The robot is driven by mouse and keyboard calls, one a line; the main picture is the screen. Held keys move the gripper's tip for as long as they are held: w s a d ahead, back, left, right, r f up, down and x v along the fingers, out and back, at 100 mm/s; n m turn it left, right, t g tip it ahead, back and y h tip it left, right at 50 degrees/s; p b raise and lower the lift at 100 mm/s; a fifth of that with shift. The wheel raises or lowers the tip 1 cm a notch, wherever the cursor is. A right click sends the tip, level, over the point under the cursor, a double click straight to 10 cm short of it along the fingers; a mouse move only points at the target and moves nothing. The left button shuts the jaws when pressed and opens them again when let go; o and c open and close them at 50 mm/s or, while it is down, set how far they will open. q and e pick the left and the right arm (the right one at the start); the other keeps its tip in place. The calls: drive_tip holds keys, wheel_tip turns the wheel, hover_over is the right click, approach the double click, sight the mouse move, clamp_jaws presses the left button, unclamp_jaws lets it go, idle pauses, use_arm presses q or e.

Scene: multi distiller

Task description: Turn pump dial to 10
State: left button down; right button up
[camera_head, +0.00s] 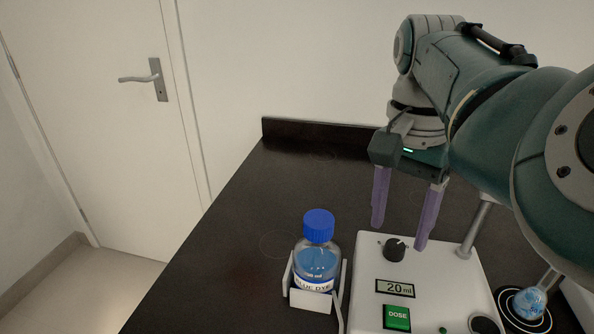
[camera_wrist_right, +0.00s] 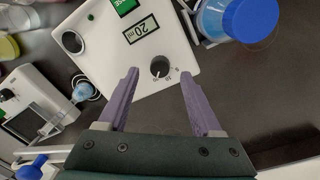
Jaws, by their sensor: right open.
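The pump (camera_head: 370,262) is a white box on the dark counter. Its black dial (camera_head: 395,249) sits on the top face near the back edge. The display (camera_head: 395,288) reads 20 ml, with a green DOSE button (camera_head: 397,317) below it. My right gripper (camera_head: 399,237) is open and points down, with its purple fingers above and around the dial. In the right wrist view, the dial (camera_wrist_right: 160,67) appears between the two fingertips, with a clear gap on each side. I cannot tell whether the tips are at the dial's height. My left gripper is not in view.
A blue-capped bottle of blue dye (camera_head: 317,262) stands in a white holder left of the pump. A metal post (camera_head: 476,226) rises at the pump's back right, close to my right arm. A flask with blue liquid (camera_head: 529,303) stands at right. The counter behind is clear.

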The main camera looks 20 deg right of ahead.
sight(395, 245)
drive_tip(key=shift+s+f, duration=0.1)
drive_tip(key=shift+f, duration=1.45)
clamp_jaws()
